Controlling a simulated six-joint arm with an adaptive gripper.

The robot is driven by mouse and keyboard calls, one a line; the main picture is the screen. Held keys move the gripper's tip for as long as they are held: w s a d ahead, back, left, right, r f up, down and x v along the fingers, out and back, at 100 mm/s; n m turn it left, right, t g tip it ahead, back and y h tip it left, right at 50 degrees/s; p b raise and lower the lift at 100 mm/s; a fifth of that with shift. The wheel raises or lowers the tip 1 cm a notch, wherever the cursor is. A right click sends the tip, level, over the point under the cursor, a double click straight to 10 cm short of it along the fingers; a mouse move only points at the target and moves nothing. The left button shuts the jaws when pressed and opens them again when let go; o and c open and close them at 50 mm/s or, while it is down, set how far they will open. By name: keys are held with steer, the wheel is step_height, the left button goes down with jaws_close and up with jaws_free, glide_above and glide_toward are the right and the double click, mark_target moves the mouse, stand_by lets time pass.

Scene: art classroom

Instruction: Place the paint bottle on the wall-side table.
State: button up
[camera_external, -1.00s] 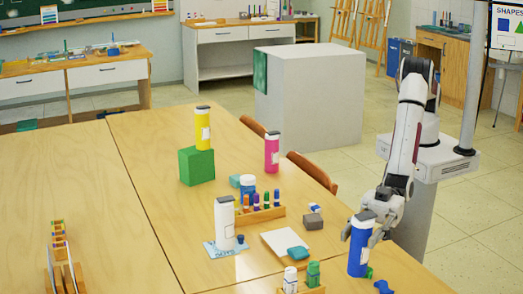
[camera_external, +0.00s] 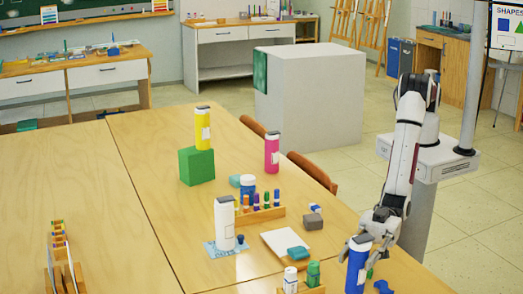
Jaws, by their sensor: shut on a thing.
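A blue paint bottle (camera_external: 356,268) with a dark cap stands upright at the near right of the big wooden table, by my gripper (camera_external: 372,236). My gripper reaches down from behind and is shut on it; the fingers are partly hidden behind the bottle. I cannot tell whether its base touches the table. Other bottles stand on the big table: yellow (camera_external: 202,128) on a green block, pink (camera_external: 272,153) and white (camera_external: 224,224). A wooden table with white drawers (camera_external: 95,75) stands at the back left, and another drawer table (camera_external: 225,34) is by the back wall.
The big table (camera_external: 95,170) has bare room on its left half. Near the bottle are a marker rack (camera_external: 262,215), a white sheet with a teal block (camera_external: 297,252), and small glue bottles (camera_external: 313,274).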

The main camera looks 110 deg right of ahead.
mark_target(357, 270)
stand_by(0.4)
steer(key=shift+f, duration=1.95)
steer(key=shift+f, duration=0.1)
steer(key=o, duration=1.4)
steer(key=shift+f, duration=0.1)
steer(key=shift+o, duration=0.2)
steer(key=shift+v, duration=6)
